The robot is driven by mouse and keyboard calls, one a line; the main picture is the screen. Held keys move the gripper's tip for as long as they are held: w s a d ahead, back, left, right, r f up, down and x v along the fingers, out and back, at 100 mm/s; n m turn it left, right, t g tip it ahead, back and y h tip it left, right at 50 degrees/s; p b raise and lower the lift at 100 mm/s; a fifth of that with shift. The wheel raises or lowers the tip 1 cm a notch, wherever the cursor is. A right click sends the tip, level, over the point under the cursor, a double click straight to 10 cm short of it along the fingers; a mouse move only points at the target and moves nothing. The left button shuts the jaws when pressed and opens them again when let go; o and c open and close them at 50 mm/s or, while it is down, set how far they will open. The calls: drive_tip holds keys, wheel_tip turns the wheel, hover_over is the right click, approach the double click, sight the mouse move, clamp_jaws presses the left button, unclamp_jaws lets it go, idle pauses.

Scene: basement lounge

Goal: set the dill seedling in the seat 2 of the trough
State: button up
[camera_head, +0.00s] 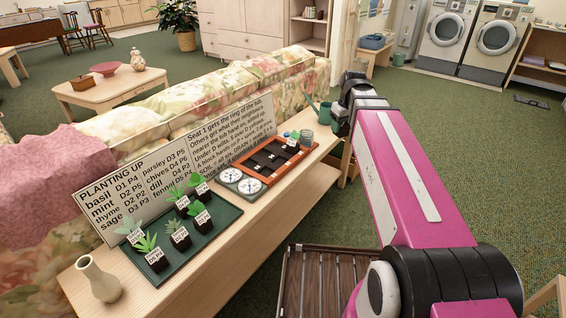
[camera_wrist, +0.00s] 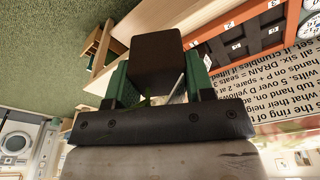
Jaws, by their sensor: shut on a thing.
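My gripper (camera_wrist: 158,78) is shut on a dark, square-sided pot (camera_wrist: 157,55), held between its green fingers. A little green leaf shows behind the pot; its label is hidden, so I cannot tell that it is the dill seedling. The trough (camera_head: 244,181) is an orange-brown frame with dark seats on the long wooden table. It also shows in the wrist view (camera_wrist: 268,47), to the right of the held pot and apart from it. One small plant (camera_head: 294,138) stands at its far right end. In the head view my arm reaches past the trough's right end; the fingers are hard to make out.
A dark green tray (camera_head: 222,225) with several labelled seedlings stands left of the trough. Text boards (camera_head: 150,180) stand behind.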

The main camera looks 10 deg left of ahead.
drive_tip(key=s+a+f+n+g, duration=0.1)
drive_tip(key=a+f+n, duration=0.2)
drive_tip(key=a+n, duration=0.6)
drive_tip(key=s+a+f+n+g, duration=0.1)
drive_tip(key=s+a+f+n, duration=0.1)
drive_tip(key=a+n, duration=0.7)
drive_tip(key=s+a+f+n+g, duration=0.1)
drive_tip(key=a+f+n, duration=0.35)
drive_tip(key=a, duration=0.75)
drive_tip(key=shift+n, duration=0.55)
drive_tip(key=w+d+f, duration=0.1)
drive_tip(key=w+d, duration=0.1)
drive_tip(key=w+d+f, duration=0.2)
drive_tip(key=w, duration=0.1)
drive_tip(key=w+d+f, duration=0.2)
drive_tip(key=w, duration=0.1)
drive_tip(key=shift+w+d, duration=0.2)
drive_tip(key=shift+d, duration=0.2)
drive_tip(key=shift+f, duration=1.95)
drive_tip(key=shift+f, duration=0.1)
